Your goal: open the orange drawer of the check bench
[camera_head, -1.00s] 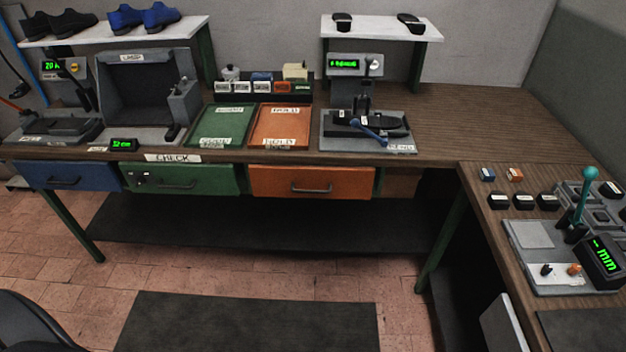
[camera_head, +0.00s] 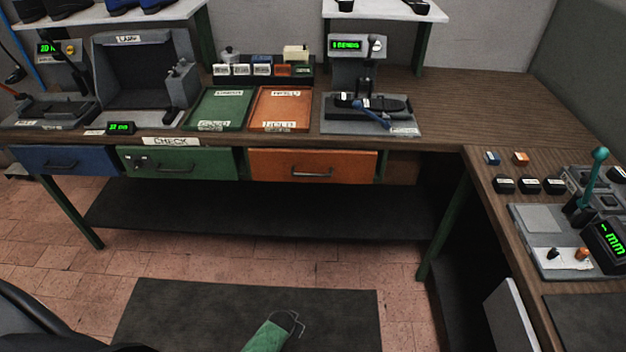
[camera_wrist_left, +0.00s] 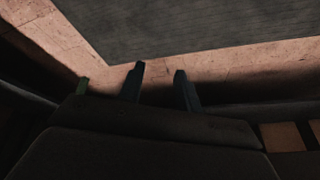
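The orange drawer (camera_head: 345,160) sits under the front edge of the check bench (camera_head: 440,105) in the head view. Its front is in line with the neighbouring drawers, so it is shut. My right gripper is not identifiable.
The green drawer (camera_head: 195,163) and blue drawer (camera_head: 85,161) are left of the orange one. A dark lower shelf (camera_head: 260,212) runs beneath. A dark floor mat (camera_head: 180,310) lies in front. The side bench (camera_head: 490,225) stands at right.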

